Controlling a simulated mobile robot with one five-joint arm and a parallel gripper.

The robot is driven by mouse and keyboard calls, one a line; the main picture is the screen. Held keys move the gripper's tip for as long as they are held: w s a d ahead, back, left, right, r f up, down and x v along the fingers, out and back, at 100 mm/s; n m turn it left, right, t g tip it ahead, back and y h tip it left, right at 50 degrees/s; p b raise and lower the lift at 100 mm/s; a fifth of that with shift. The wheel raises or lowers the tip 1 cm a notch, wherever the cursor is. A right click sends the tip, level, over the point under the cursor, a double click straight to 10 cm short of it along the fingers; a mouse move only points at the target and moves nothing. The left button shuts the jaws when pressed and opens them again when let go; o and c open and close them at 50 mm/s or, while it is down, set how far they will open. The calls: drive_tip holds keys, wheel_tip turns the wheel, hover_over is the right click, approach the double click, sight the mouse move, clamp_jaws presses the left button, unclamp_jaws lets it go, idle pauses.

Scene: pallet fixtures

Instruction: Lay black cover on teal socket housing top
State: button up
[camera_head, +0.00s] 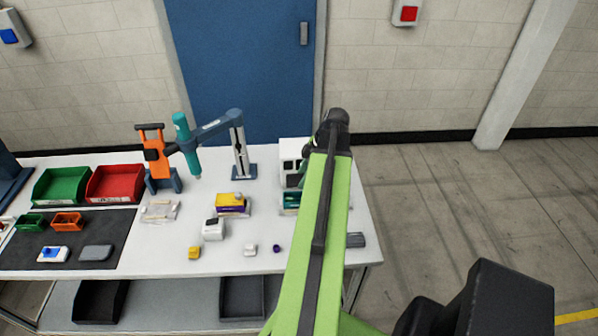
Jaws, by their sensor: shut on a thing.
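My arm's green link and dark elbow cross the right end of the table and hide what lies behind them. My gripper is hidden behind this arm, so I cannot see its jaws or anything in them. A small teal part (290,199), perhaps the socket housing, shows just left of the arm in front of a white box; its right side and most of its top are hidden. A dark grey block (356,240) shows right of the arm near the table's right edge. I cannot tell whether it is the black cover.
The white box (291,152) stands behind the teal part. Bins, a dark mat (112,225) and a jointed stand (242,150) are further left.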

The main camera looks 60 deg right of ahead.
drive_tip(key=shift+w+a, duration=0.35)
drive_tip(key=shift+w, duration=0.45)
wheel_tip(320, 180, down, 6)
drive_tip(key=b, duration=0.6)
drive_tip(key=shift+f, duration=0.1)
drive_tip(key=shift+s+f+b, duration=0.15)
drive_tip(key=shift+f+b, duration=0.65)
drive_tip(key=shift+b, duration=0.15)
idle(0.5)
drive_tip(key=o, duration=1.4)
